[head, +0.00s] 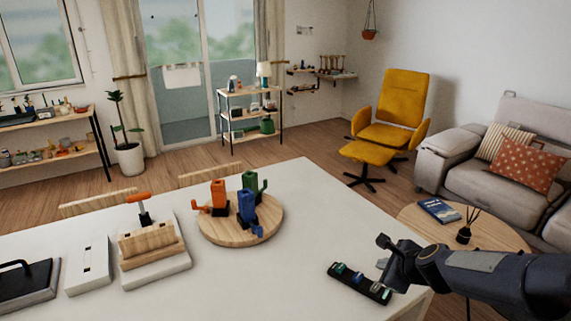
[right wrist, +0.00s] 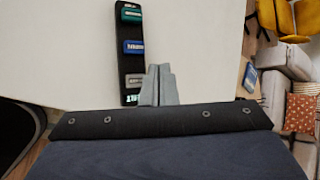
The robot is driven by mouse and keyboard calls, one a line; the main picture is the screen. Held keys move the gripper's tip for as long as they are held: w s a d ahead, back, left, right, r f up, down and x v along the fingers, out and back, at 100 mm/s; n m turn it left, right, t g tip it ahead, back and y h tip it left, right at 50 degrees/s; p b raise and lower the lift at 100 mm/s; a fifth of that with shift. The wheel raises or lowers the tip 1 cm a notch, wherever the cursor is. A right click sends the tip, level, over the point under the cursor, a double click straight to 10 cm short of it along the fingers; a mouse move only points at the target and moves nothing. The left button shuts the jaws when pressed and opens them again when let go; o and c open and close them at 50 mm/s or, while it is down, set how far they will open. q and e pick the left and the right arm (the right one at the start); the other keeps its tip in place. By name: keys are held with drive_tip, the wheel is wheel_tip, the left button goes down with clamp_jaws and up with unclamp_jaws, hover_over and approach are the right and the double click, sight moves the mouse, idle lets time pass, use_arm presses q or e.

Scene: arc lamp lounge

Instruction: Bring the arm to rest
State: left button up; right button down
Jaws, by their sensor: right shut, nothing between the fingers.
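My right arm comes in from the right in the head view, and its gripper (head: 383,263) is over the near right part of the white table (head: 310,225). In the right wrist view the grey fingers of the right gripper (right wrist: 159,72) are together, with nothing between them. They show just beside a black strip (right wrist: 131,62) that carries green, blue and grey pieces. The same strip (head: 345,284) lies on the table in the head view, left of the gripper. I cannot tell the gripper's exact height above the table. My left gripper is not in view.
A round wooden board (head: 270,230) with orange, green and blue holders stands on the table. Left of it are a wooden rack (head: 152,245), a white plate (head: 88,265) and a black case (head: 27,285). A round side table (head: 490,237) is beyond the right edge.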

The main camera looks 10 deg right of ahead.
drive_tip(key=s+a+r+n+y, duration=0.1)
drive_tip(key=s+a+r+n, duration=0.15)
drive_tip(key=s+n, duration=0.25)
drive_tip(key=s+a+r+n+g+y, duration=0.1)
drive_tip(key=s+a+r+n, duration=0.1)
drive_tip(key=s+a+n, duration=0.25)
drive_tip(key=s+a+r+n+y, duration=0.1)
drive_tip(key=s+a+r+n, duration=0.1)
drive_tip(key=s+r+n, duration=0.3)
drive_tip(key=s+a+f+n+g, duration=0.1)
drive_tip(key=s+f+n, duration=0.1)
drive_tip(key=s+n, duration=0.2)
drive_tip(key=s+a+f+n+g, duration=0.1)
drive_tip(key=s+f+n, duration=0.2)
drive_tip(key=s, duration=0.6)
drive_tip(key=shift+n+g, duration=0.3)
drive_tip(key=shift+n, duration=0.85)
drive_tip(key=shift+r, duration=0.1)
